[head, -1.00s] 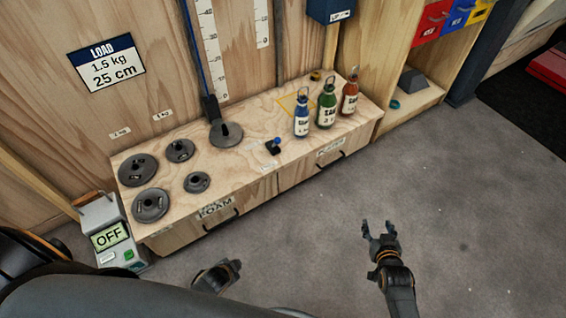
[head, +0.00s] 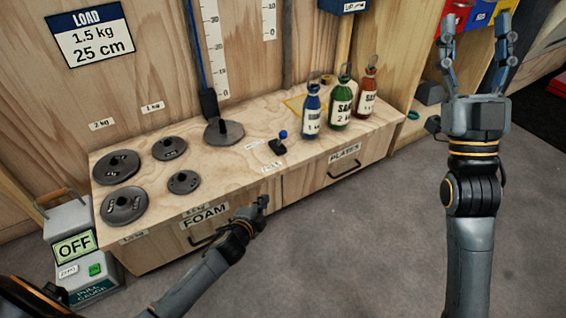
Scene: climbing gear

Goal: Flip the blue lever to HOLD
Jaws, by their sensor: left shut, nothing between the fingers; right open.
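The blue lever (head: 282,136) is a small black base with a short stick and a blue ball on top, on the wooden bench top (head: 235,165). It leans up and to the right. Small labels lie by it, too small to read. My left gripper (head: 262,204) is shut and empty, in front of the bench's drawer fronts, below and left of the lever. My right gripper (head: 478,35) is raised at the right, fingers spread open and pointing up, with nothing between them.
Blue (head: 312,110), green (head: 342,103) and red (head: 367,95) bottles stand right of the lever. Several dark weight plates (head: 124,205) lie at the left. A plate (head: 223,131) hangs on a blue strap. A gauge box (head: 75,250) reads OFF.

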